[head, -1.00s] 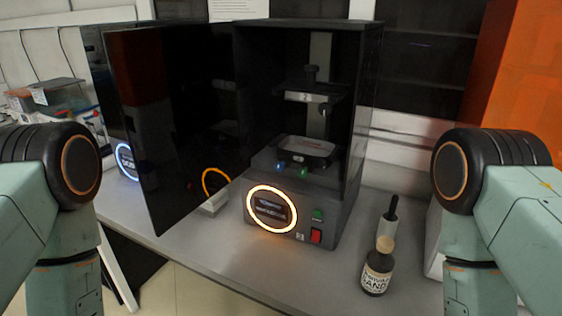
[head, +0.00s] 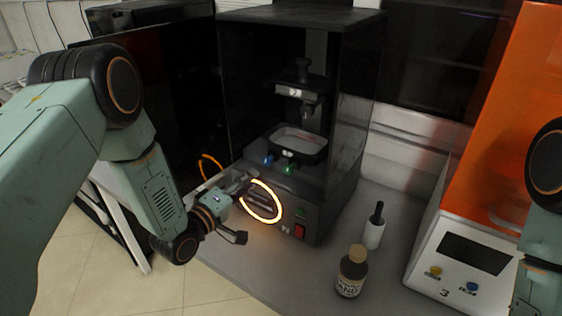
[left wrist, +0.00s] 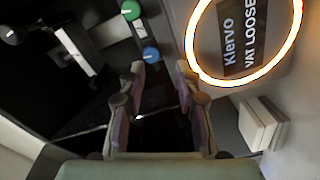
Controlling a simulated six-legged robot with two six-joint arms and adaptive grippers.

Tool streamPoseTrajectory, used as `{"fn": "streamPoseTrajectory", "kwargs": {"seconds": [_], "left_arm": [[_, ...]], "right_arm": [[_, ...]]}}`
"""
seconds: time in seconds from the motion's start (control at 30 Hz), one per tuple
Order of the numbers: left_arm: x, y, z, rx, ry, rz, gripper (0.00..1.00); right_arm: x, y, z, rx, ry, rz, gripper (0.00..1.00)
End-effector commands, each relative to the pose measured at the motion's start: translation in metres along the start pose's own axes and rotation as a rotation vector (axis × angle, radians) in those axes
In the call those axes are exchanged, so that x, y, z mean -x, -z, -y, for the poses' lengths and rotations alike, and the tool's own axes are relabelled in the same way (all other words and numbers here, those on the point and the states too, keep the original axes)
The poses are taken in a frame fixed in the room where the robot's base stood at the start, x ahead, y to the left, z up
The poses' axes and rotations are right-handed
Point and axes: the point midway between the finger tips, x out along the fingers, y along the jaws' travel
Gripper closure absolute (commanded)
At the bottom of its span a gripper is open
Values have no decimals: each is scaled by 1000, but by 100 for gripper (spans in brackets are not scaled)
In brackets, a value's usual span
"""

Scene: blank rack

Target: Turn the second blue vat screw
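The printer's vat (head: 298,140) sits inside the open black cabinet. On its front edge are a blue screw (head: 268,160) and a green screw (head: 289,168). My left gripper (head: 241,210) is in front of the printer, beside the glowing ring and below the screws. Its fingers are apart and empty (left wrist: 160,70), touching no screw. My right gripper is out of view.
The ring's display (left wrist: 245,40) reads "VAT LOOSE". The open door (head: 185,100) stands left of the cabinet. An orange-lidded machine (head: 460,250) is farther right.

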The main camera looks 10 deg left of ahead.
Motion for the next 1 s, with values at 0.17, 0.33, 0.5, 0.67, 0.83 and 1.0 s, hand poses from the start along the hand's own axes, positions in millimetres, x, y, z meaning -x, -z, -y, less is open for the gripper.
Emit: {"fn": "streamPoseTrajectory", "kwargs": {"seconds": [0.17, 0.33, 0.5, 0.67, 0.83, 1.0], "left_arm": [[5, 7, -8, 117, -43, -10, 67], [-5, 8, -7, 130, -43, -9, 67], [-32, 8, -8, 129, -42, -8, 67], [-56, 6, -9, 129, -41, -8, 67], [-70, 5, -10, 131, -40, -7, 67], [-75, 3, -11, 131, -40, -6, 67]], "right_arm": [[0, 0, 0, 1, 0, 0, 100], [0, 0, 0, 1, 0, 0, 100], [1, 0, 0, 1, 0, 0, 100], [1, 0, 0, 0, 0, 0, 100], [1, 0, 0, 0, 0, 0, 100], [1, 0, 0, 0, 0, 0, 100]]}}
